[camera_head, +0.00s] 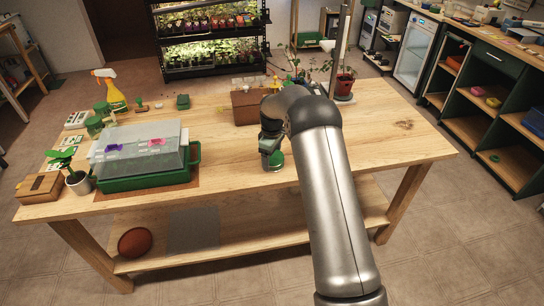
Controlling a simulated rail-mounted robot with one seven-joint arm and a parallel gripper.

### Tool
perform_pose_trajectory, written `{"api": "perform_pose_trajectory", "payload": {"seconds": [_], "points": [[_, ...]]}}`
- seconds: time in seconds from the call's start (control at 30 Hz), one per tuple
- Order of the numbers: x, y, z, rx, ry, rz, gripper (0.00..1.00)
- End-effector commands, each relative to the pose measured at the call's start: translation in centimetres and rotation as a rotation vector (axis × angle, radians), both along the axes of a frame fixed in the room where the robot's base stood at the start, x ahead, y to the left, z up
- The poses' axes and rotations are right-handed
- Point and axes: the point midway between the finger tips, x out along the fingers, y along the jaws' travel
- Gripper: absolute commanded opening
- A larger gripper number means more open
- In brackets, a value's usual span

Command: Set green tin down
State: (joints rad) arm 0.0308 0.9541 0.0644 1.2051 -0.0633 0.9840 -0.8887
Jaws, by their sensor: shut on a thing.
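My gripper (270,147) is over the front middle of the wooden table and points down. It is shut on the green tin (275,161), which shows just below the fingers. The tin looks upright and sits at or just above the table top (340,165); I cannot tell whether it touches. My arm covers the area to the right of the gripper.
A propagator with a clear lid and green tray (150,183) stands to the left. A brown wooden box (246,106) stands behind the gripper. A potted plant (345,83) is at the back right. The table's right part is clear.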

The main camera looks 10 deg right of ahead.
Motion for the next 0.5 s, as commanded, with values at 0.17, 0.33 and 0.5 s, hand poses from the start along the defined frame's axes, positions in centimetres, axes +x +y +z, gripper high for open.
{"api": "perform_pose_trajectory", "payload": {"seconds": [0.17,0.33,0.5], "points": [[-0.01,-0.01,-0.45,0.0,0.0,0.0,0.48],[-0.03,-0.02,-0.36,0.0,0.0,0.0,0.95],[-0.02,-0.01,-0.33,0.0,0.0,0.0,0.95]]}}
